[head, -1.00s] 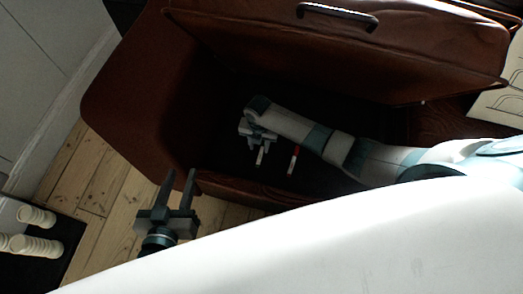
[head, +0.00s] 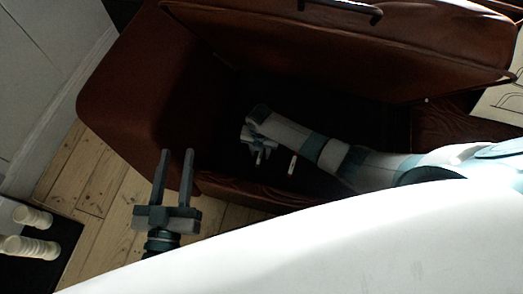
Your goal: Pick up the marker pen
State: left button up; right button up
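A slim pale stick, which looks like the marker pen (head: 292,165), stands out inside the dark open drawer, just right of my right gripper and close below my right forearm. My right gripper (head: 258,156) is inside the drawer with its fingers pointing toward the front wall. A second small pale piece shows at its fingertips; I cannot tell whether it is a held object or part of the finger. My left gripper (head: 177,151) is open and empty, in front of the drawer's front left part.
A brown panel with a dark handle (head: 340,8) overhangs the back. Wooden floorboards (head: 95,185) are clear at the left. Pale turned pieces (head: 32,217) lie at lower left.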

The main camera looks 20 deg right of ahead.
aim_at(260, 154)
dwell(0.3)
grip_shut()
jog(key=shift+r, duration=0.15)
